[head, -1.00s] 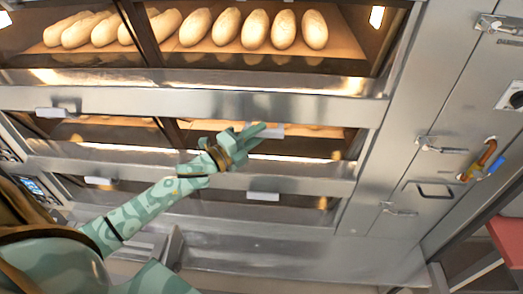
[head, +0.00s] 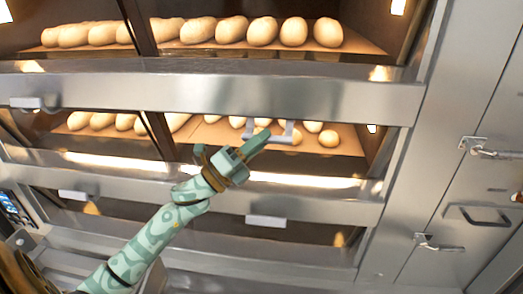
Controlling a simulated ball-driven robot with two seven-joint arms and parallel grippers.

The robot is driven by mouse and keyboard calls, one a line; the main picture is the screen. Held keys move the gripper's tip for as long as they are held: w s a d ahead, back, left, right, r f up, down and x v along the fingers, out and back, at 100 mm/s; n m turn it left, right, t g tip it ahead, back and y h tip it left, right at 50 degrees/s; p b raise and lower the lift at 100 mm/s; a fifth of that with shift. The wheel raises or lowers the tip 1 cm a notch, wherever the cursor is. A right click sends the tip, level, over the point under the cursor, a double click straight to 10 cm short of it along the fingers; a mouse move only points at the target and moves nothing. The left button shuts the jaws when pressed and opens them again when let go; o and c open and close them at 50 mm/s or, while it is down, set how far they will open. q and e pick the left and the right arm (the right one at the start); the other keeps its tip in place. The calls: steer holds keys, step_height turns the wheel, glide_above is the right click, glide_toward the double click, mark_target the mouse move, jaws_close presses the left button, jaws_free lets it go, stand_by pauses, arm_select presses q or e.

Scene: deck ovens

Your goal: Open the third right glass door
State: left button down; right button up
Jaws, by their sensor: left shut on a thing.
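The glass doors of the deck oven fill the head view. A U-shaped metal handle (head: 267,132) is on the right glass door of the middle visible deck. My left gripper (head: 252,146) is shut on this handle, its fingers covering part of it. The handle looks tilted, unlike the flat bar of the left door's handle (head: 35,103). Several buns (head: 329,138) show clearly behind it in the lit chamber. How far the door is open, I cannot tell. My right gripper is not in view.
Above is a deck with several long loaves (head: 263,31). Below is another door with its handle (head: 266,221). A steel side panel with a latch (head: 490,149) and a pull handle (head: 478,215) stands at the right.

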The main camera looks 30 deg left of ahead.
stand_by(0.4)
arm_select(q)
steer(key=c, duration=1.4)
jaws_free()
steer(key=shift+c, duration=0.2)
steer(key=b+v, duration=0.2)
steer(key=v, duration=1.4)
steer(key=shift+a+f, duration=0.15)
